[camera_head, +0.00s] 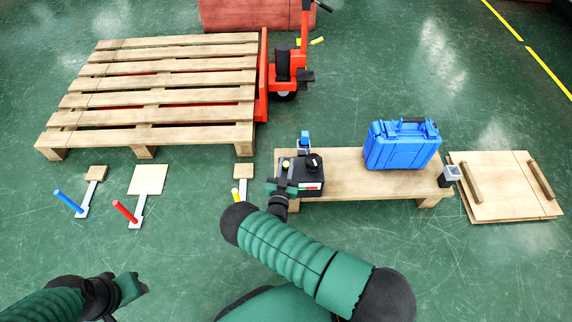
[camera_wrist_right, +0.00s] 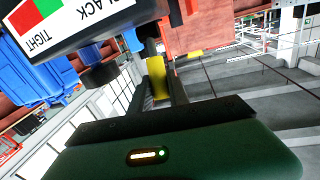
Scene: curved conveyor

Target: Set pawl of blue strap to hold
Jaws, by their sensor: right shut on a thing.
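A black box (camera_head: 310,175) with a dark knob and a red, green and white label stands at the left end of a low wooden platform. A blue part (camera_head: 305,138) shows just behind it. My right gripper (camera_head: 283,188) is at the box's left side. In the right wrist view my right gripper (camera_wrist_right: 158,88) is shut on a small yellow piece (camera_wrist_right: 157,76), close by the box's TIGHT and SLACK label (camera_wrist_right: 62,22). Which part of the strap the yellow piece is, I cannot tell. My left gripper (camera_head: 132,288) is low at the left, away from everything; its jaw opening is unclear.
A blue case (camera_head: 402,146) stands on the wooden platform (camera_head: 345,180). Blue (camera_head: 68,201), red (camera_head: 125,211) and yellow (camera_head: 235,195) handled levers stand on the floor to the left. A large pallet (camera_head: 160,95) and red pallet jack (camera_head: 285,75) are behind. Wooden boards (camera_head: 510,190) lie right.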

